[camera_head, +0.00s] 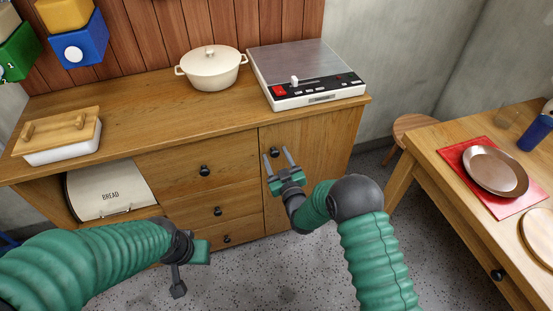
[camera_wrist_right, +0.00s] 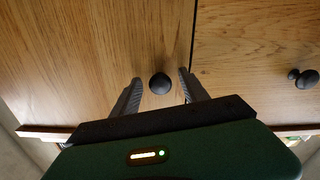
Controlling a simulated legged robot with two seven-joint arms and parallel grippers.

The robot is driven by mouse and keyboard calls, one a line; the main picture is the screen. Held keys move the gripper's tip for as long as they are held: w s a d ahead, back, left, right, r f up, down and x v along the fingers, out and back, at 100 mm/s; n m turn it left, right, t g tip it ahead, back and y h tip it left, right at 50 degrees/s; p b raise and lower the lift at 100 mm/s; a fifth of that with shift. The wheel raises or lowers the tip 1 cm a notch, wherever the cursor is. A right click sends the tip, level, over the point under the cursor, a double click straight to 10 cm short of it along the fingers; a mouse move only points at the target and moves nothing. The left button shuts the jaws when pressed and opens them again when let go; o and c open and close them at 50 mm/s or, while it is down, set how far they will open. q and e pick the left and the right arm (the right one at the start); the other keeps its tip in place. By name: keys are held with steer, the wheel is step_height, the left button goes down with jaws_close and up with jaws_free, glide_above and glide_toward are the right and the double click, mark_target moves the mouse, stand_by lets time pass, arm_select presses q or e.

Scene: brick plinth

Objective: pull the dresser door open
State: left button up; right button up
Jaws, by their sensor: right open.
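The wooden dresser door (camera_head: 318,152) is at the right end of the dresser front and sits flush in it. Its dark round knob (camera_head: 274,152) is near the door's upper left. My right gripper (camera_head: 277,157) is open in front of the door, its fingers on either side of the knob. In the right wrist view, the knob (camera_wrist_right: 160,84) shows between the two fingertips (camera_wrist_right: 159,92), with no clear contact; the door (camera_wrist_right: 90,50) fills the left. My left gripper (camera_head: 180,278) hangs low in front of the drawers, its jaw opening unclear.
Drawers (camera_head: 205,170) with dark knobs and a bread box (camera_head: 108,192) are left of the door. A pot (camera_head: 211,68) and a white appliance (camera_head: 305,78) stand on top. A table (camera_head: 440,150) with plates and a stool (camera_head: 413,126) are at right. Speckled floor is clear between.

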steer(key=shift+c, duration=0.4)
jaws_close()
stand_by(1.0)
